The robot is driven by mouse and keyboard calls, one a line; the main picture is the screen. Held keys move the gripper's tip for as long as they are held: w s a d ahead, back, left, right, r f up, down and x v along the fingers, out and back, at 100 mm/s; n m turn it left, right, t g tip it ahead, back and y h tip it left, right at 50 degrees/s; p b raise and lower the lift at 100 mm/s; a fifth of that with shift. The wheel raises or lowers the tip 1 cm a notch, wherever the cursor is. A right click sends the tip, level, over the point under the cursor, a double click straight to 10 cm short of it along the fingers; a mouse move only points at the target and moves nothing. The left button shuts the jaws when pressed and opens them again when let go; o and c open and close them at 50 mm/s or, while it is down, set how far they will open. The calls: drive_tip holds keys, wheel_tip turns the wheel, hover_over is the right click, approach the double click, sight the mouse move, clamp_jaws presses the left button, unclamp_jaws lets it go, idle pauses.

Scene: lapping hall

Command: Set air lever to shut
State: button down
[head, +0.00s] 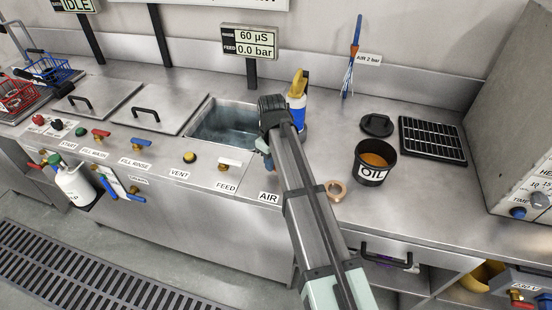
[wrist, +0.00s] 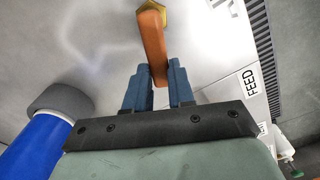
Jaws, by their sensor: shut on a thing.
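The air lever (wrist: 152,45) is an orange bar on a brass hub (wrist: 151,12) in the wrist view. My gripper (wrist: 159,78) has its blue fingers on both sides of the bar's free end and is shut on it. In the head view my gripper (head: 268,160) is low over the counter, just above the AIR label (head: 268,197). My arm hides the lever there, so how it is turned relative to the label cannot be told.
A blue-and-white bottle with a yellow top (head: 298,95) stands close behind my gripper; its blue body shows in the wrist view (wrist: 45,140). An open sink (head: 225,125) lies left, with the FEED valve (head: 230,162) nearby. A brass ring (head: 337,190) and an oil pot (head: 374,160) stand right.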

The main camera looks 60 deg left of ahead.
drive_tip(key=shift+s+d+n, duration=0.2)
drive_tip(key=shift+s+n, duration=0.1)
drive_tip(key=shift+n, duration=0.55)
drive_tip(key=shift+s+d+n, duration=0.15)
drive_tip(key=shift+s+n, duration=0.2)
drive_tip(key=shift+n, duration=0.45)
drive_tip(key=shift+s+d+n, duration=0.2)
drive_tip(key=shift+s+n, duration=0.1)
drive_tip(key=shift+n, duration=0.55)
drive_tip(key=c, duration=1)
unclamp_jaws()
drive_tip(key=shift+o, duration=0.2)
drive_tip(key=shift+r, duration=0.1)
wheel_tip(320, 180, up, 14)
drive_tip(key=shift+f, duration=0.2)
